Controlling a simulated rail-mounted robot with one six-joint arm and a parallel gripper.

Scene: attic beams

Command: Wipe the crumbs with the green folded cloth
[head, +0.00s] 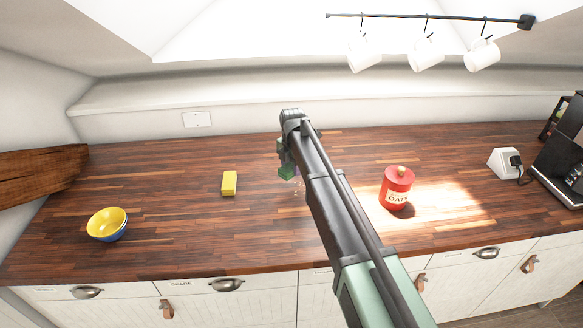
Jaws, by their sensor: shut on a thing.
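My gripper (286,158) is above the middle of the wooden worktop, mostly hidden behind my own arm. It is shut on the green folded cloth (288,172), of which only a small part shows beside the arm. Small pale specks that look like crumbs (298,184) lie on the worktop just below and right of the cloth. My arm hides part of this area, so how far the crumbs spread cannot be seen. Whether the cloth touches the worktop I cannot tell.
A yellow sponge-like block (229,183) lies to the left. A yellow and blue bowl (107,224) stands at far left. A red oats jar (397,187) stands right of my arm. A white socket box (506,163) and black machine (562,150) are at right. White mugs (426,53) hang above.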

